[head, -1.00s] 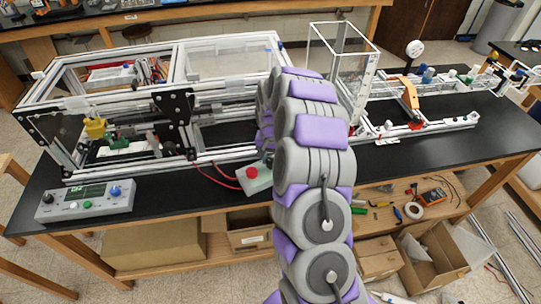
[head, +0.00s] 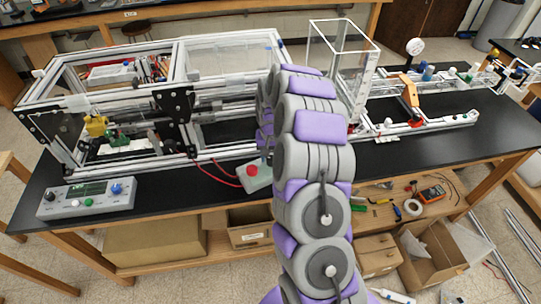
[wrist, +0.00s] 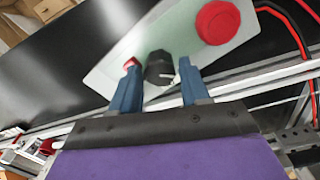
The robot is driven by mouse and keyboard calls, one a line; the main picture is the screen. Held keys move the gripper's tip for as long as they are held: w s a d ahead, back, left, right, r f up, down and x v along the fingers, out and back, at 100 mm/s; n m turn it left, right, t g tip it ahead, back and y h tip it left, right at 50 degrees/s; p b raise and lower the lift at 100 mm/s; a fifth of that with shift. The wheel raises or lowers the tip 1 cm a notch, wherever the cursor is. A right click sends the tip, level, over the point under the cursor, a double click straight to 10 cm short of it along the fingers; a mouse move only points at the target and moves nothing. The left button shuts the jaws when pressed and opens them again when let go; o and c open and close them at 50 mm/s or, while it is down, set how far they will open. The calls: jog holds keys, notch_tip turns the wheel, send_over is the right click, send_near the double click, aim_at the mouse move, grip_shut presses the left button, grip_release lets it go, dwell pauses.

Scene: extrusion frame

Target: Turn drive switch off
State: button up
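The switch box (head: 262,183) is a small pale grey-green box at the table's front edge, partly hidden by my arm in the head view. It also shows in the wrist view (wrist: 108,76), with a large red round button (wrist: 217,22) and a black rotary knob (wrist: 159,68) with a white mark. I take the knob to be the drive switch. My gripper (wrist: 158,72) is open, with one blue finger on each side of the knob and small gaps showing. A small red part shows beside the left fingertip. In the head view my arm hides the gripper and knob.
A control panel (head: 87,199) with a screen and knobs sits at the table's front left. An aluminium extrusion frame (head: 180,100) stands behind the box. Red cables (head: 217,176) run to the box's left side. Black tabletop (head: 395,165) is clear at the front right.

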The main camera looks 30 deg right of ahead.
aim_at(271, 158)
jog(key=shift+o, duration=1.1)
jog(key=shift+r, duration=0.1)
notch_tip(271, 158, up, 17)
jog(key=p, duration=0.1)
